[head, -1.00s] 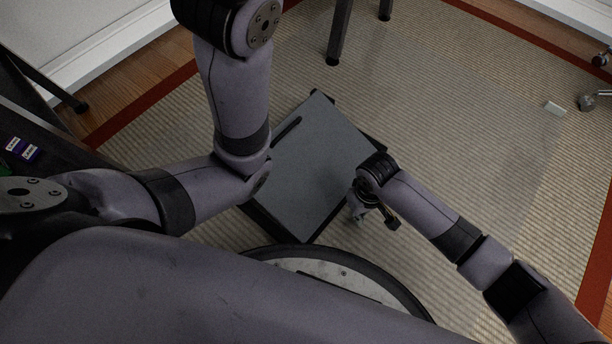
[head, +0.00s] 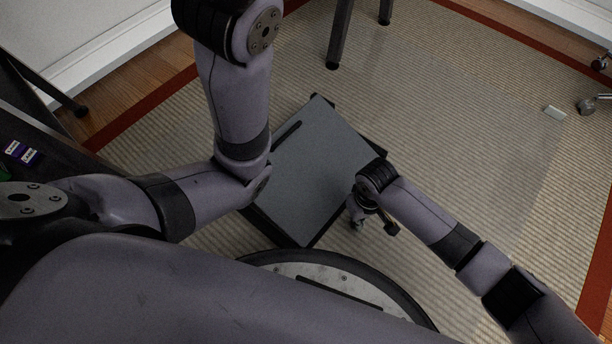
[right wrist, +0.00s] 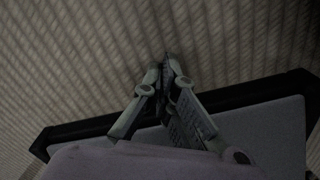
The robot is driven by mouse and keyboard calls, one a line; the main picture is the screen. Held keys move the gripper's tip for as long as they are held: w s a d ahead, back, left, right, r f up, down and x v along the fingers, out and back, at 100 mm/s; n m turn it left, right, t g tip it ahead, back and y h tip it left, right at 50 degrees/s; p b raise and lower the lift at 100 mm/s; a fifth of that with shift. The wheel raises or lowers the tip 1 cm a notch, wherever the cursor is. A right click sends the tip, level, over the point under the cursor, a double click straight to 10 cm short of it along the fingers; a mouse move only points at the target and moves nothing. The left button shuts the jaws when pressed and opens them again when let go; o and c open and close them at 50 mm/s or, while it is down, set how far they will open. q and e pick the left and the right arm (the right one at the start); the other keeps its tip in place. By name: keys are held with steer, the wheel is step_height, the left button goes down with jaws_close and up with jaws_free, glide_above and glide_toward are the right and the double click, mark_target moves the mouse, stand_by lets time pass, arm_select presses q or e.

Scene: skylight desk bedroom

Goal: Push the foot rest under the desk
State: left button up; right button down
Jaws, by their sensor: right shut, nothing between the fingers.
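The foot rest (head: 318,160) is a flat grey panel with a dark frame, lying on the rug in front of my base in the head view. My left arm covers part of its left side. My right gripper (head: 360,222) is low beside its right edge, partly hidden by my wrist; whether it touches is unclear. In the right wrist view the right gripper's fingers (right wrist: 167,62) are shut and empty, and the foot rest's dark edge (right wrist: 255,90) runs behind them. Dark legs (head: 340,35), perhaps the desk's, stand beyond the foot rest. My left gripper is out of view.
A striped beige rug (head: 470,120) with a red border covers the floor. A small white block (head: 555,113) lies at the right near metal chair-like casters (head: 590,104). A dark piece of furniture (head: 40,135) stands at the left. The rug right of the foot rest is clear.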

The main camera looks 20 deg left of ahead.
steer(key=shift+f, duration=0.8)
stand_by(0.7)
stand_by(0.3)
